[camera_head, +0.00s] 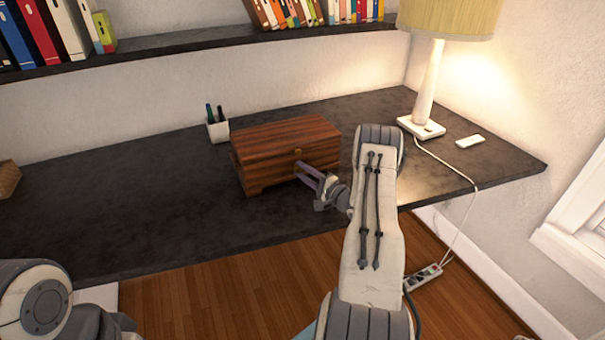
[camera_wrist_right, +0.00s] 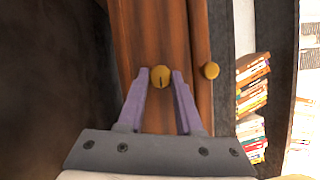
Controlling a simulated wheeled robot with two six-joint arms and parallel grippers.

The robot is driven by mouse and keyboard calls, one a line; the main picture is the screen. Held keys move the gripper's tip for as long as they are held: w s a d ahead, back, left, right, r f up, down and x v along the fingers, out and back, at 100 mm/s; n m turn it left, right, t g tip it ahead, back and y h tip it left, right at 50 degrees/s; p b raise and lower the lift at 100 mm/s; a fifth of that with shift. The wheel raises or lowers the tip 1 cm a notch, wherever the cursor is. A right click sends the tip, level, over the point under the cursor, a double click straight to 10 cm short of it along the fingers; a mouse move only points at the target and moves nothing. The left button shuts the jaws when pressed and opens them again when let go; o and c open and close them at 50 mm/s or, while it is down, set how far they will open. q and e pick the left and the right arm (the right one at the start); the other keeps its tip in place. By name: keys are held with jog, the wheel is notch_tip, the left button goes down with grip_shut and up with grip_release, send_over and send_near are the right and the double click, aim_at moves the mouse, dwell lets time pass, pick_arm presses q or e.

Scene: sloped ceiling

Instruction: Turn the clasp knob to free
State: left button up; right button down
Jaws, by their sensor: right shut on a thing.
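A closed brown wooden box (camera_head: 270,150) stands on the dark desk, with its front toward me. A round brass clasp knob (camera_wrist_right: 160,77) with a dark slot line sits on the box front. A second small brass knob (camera_wrist_right: 210,70) is on the lid edge, to the right in the right wrist view. My right gripper (camera_head: 303,170) reaches the box front; in the right wrist view its purple fingertips (camera_wrist_right: 161,80) are on either side of the slotted knob, shut on it. My left arm shows at the lower left of the head view; its gripper is out of view.
The dark desk (camera_head: 130,190) is mostly clear left of the box. A white pen cup (camera_head: 217,130) stands behind the box. A lamp (camera_head: 430,85) and a white remote-like item (camera_head: 469,141) are at the right. A bookshelf (camera_head: 170,44) hangs above.

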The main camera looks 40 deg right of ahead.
jog(key=shift+d, duration=0.1)
dwell(0.3)
jog(key=c, duration=0.6)
grip_release()
jog(key=shift+s, duration=0.1)
jog(key=s, duration=0.3)
jog(key=s+d+b, duration=0.1)
jog(key=s, duration=0.2)
jog(key=s+f, duration=0.1)
jog(key=s, duration=0.3)
jog(key=shift+s+d+b, duration=0.1)
jog(key=shift+d+b, duration=0.15)
jog(key=shift+b, duration=0.15)
jog(key=shift+r, duration=0.1)
